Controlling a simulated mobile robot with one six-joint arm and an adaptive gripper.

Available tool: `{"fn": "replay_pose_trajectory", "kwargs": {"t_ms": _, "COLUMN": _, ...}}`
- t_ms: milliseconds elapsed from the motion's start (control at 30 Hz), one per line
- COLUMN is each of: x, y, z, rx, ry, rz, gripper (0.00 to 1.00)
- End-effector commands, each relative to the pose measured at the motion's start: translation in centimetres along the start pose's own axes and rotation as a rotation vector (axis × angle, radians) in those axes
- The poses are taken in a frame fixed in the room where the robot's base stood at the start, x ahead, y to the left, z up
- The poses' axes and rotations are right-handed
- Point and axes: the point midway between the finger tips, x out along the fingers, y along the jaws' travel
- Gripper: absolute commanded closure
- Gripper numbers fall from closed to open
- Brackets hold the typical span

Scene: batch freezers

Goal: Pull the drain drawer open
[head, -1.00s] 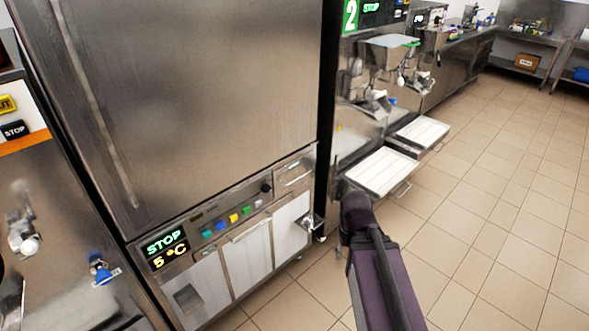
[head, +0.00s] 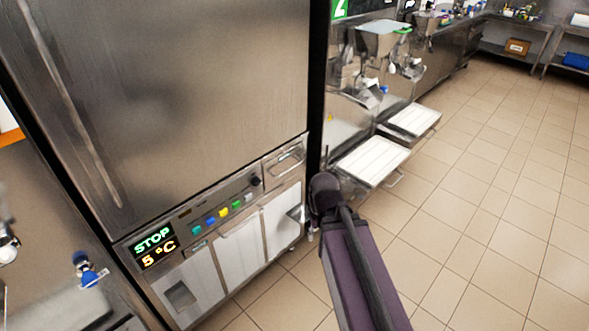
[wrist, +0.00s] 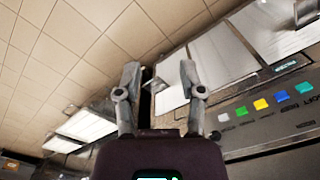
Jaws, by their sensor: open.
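The drain drawer appears to be the small steel front with a bar handle (head: 288,160) at the upper right of the cabinet's control strip in the head view. It looks shut. My gripper (head: 303,215) is below and slightly right of it, beside the cabinet's lower right front. The wrist view is turned about, and the drawer handle is not clearly visible there; my gripper body covers part of that area.
The cabinet's control strip has coloured buttons (head: 223,212) and a lit display (head: 154,246); white panels (head: 240,252) lie below. To the right, a neighbouring machine has a white tray sticking out (head: 372,160), with another tray (head: 412,119) behind. Tiled floor (head: 480,230) is open at right.

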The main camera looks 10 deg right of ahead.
Motion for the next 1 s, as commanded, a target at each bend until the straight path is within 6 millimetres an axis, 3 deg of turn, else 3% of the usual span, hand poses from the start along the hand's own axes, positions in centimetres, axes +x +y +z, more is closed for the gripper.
{"fn": "replay_pose_trajectory", "kwargs": {"t_ms": 133, "x": 1.3, "y": -0.3, "z": -1.3, "rx": 0.017, "ry": 0.023, "rz": -0.045, "gripper": 0.49}}
{"fn": "replay_pose_trajectory", "kwargs": {"t_ms": 167, "x": 1.6, "y": -1.2, "z": -1.8, "rx": 0.016, "ry": 0.03, "rz": -0.059, "gripper": 0.49}}
{"fn": "replay_pose_trajectory", "kwargs": {"t_ms": 367, "x": 4.4, "y": -2.5, "z": -6.0, "rx": 0.073, "ry": 0.104, "rz": -0.204, "gripper": 0.49}}
{"fn": "replay_pose_trajectory", "kwargs": {"t_ms": 667, "x": 7.8, "y": -2.9, "z": -14.7, "rx": 0.227, "ry": 0.261, "rz": -0.502, "gripper": 0.49}}
{"fn": "replay_pose_trajectory", "kwargs": {"t_ms": 1000, "x": 9.6, "y": -0.4, "z": -24.4, "rx": 0.449, "ry": 0.439, "rz": -0.838, "gripper": 0.49}}
